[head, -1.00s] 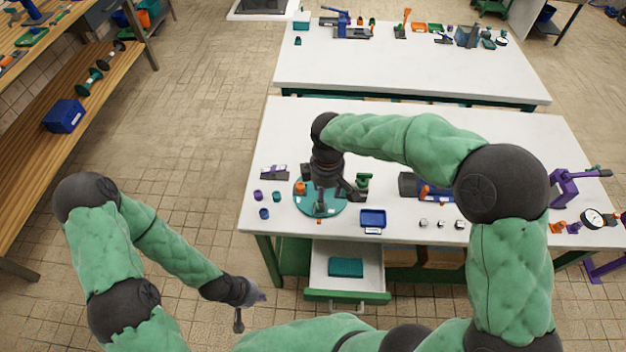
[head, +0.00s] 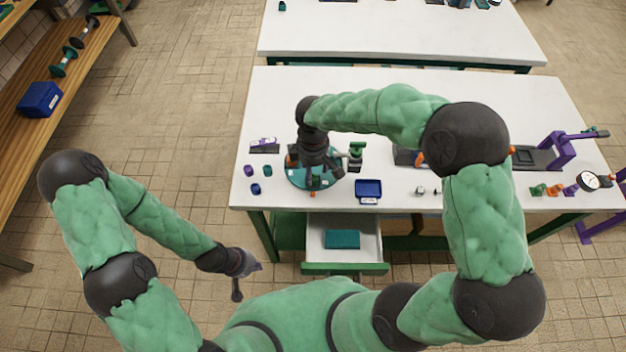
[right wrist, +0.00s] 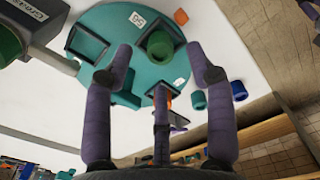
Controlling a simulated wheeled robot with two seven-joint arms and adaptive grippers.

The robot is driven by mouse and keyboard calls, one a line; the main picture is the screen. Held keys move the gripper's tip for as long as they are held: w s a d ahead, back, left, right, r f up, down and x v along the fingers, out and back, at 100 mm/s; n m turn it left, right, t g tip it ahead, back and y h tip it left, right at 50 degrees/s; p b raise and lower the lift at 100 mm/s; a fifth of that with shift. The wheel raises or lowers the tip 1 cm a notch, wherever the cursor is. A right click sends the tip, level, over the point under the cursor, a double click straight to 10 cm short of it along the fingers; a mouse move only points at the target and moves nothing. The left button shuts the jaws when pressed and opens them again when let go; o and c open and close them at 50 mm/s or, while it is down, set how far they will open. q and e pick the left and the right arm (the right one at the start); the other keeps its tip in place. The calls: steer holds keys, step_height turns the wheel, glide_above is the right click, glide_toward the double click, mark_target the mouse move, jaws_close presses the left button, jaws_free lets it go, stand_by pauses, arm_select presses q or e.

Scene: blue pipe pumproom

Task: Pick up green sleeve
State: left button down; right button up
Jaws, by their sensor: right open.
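A dark green sleeve (right wrist: 160,45) stands in a small dark tray on the teal round plate (right wrist: 105,22) in the right wrist view. My right gripper (right wrist: 160,54) is open, its purple fingers apart on either side of the sleeve in the picture; contact cannot be told. In the head view my right gripper (head: 318,178) hangs over the teal plate (head: 297,182) and hides much of it, so the sleeve cannot be made out there. My left gripper (head: 248,272) is off the table at the lower left, with nothing visible in it.
Loose teal (head: 267,170), purple (head: 248,170) and blue (head: 255,189) sleeves stand left of the plate. A blue tray (head: 368,188) is at its right. A dark box with a green part (head: 357,149) stands close by. An open drawer (head: 344,267) juts out below.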

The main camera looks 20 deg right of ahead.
mark_target(313, 180)
step_height(313, 180, down, 3)
steer(key=shift+a+f+b, duration=0.15)
steer(key=shift+b, duration=0.3)
jaws_close()
